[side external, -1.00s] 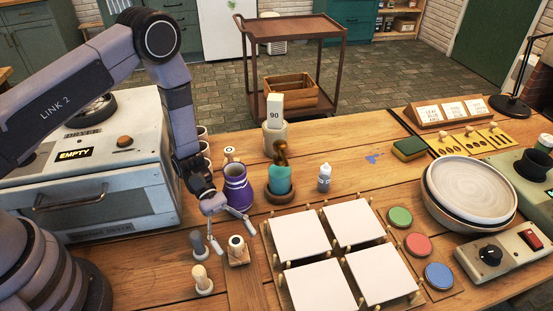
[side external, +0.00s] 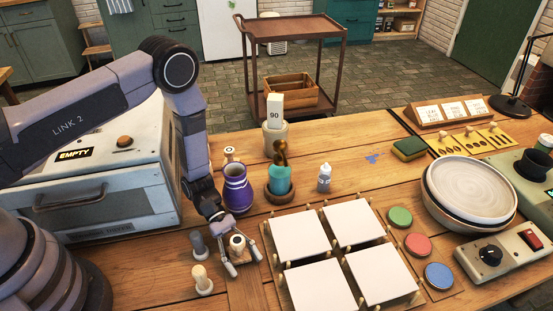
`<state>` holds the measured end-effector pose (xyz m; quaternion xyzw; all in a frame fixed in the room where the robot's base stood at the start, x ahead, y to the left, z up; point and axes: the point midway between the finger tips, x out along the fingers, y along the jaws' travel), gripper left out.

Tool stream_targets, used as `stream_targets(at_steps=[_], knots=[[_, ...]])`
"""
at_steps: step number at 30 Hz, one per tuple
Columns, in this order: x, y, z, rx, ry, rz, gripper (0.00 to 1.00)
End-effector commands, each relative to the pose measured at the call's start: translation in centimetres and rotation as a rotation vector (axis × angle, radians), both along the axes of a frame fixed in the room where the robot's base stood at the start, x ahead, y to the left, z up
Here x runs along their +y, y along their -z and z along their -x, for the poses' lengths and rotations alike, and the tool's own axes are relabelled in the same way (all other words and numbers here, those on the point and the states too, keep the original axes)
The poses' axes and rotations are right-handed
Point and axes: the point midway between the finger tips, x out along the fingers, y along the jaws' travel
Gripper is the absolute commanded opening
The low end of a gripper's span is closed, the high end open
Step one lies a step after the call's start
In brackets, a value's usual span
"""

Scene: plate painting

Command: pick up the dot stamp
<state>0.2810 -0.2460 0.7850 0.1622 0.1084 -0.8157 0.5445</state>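A wooden stamp (side external: 237,243) with a pale round top and a dark dot stands upright on the near left part of the table. Its lower part is partly hidden by my fingers. My gripper (side external: 244,262) points down over it, open, with one finger on each side of the stamp. I cannot tell whether the fingers touch it. A grey-topped stamp (side external: 198,244) and a cream stamp (side external: 202,279) stand just to the left of my gripper; which of these is the dot stamp is not labelled, but the dotted top marks the one between my fingers.
A purple jar (side external: 237,190) stands close behind my gripper, with a teal pot (side external: 280,180) to its right. White tiles (side external: 300,234) lie in a pegged frame close on the right. Green, red (side external: 417,246) and blue pads lie beyond. A white kiln (side external: 110,200) stands at left.

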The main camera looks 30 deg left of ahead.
Motion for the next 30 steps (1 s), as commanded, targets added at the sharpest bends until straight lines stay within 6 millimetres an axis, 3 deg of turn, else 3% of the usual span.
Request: stream_targets(at_steps=[3,13,16,30], knots=[[0.0,0.0,0.0,0.000,0.000,-0.001,0.17],[0.0,-0.2,0.0,0.000,-0.001,-0.002,0.16],[0.0,-0.9,-0.1,-0.001,-0.001,-0.002,0.09],[0.0,-9.4,-0.3,-0.003,-0.013,0.001,0.08]])
